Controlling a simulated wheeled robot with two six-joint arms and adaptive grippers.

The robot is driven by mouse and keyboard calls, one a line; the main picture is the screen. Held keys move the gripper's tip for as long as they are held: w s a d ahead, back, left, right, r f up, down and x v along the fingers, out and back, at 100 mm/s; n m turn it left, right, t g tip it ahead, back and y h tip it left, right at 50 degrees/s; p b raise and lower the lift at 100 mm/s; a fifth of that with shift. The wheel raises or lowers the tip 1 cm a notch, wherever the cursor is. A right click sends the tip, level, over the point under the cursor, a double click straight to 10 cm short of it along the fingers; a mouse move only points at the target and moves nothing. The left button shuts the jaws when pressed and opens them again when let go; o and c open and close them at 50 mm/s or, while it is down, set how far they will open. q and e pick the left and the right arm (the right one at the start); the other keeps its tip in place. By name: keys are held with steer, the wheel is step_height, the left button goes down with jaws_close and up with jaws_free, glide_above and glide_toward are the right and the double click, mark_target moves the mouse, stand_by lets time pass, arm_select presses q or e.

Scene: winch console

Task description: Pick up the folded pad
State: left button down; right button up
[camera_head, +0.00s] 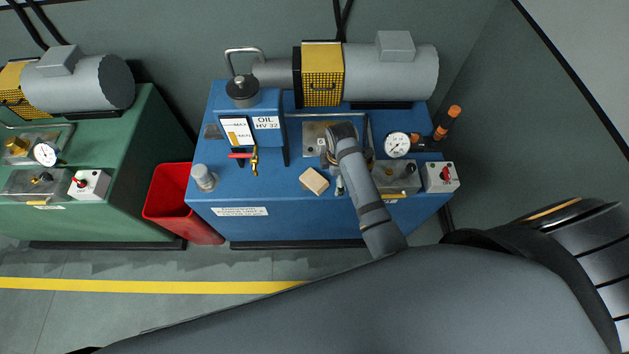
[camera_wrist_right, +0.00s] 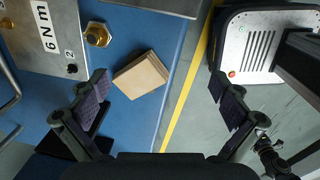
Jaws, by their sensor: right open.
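The folded pad (camera_head: 314,180) is a small tan block with layered edges, lying on the blue console top (camera_head: 285,185) near its front edge. In the right wrist view the pad (camera_wrist_right: 141,75) lies beyond the fingertips, between their lines and closer to the left finger. My right gripper (camera_wrist_right: 165,90) is open and empty, with dark padded fingers spread wide. In the head view my right gripper (camera_head: 331,160) is over the console just right of the pad, largely hidden by its own wrist. My left gripper is not in view.
Close to the pad are a valve with a red handle (camera_head: 240,156), a metal plate and a brass fitting (camera_wrist_right: 97,34). A gauge (camera_head: 397,144) and switch box (camera_head: 441,177) stand to the right. A red bin (camera_head: 170,192) stands left of the console.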

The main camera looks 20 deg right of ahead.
mark_target(316, 178)
steer(key=w+a+r+n+g, duration=0.1)
steer(key=w+a+r+n, duration=0.3)
steer(key=n, duration=0.3)
steer(key=f, duration=0.3)
steer(key=w+f, duration=0.1)
steer(key=f, duration=0.3)
steer(key=f+b, duration=0.1)
steer(key=f, duration=0.3)
steer(key=shift+w+a+f, duration=0.15)
steer(key=shift+a+f, duration=0.1)
steer(key=c, duration=0.8)
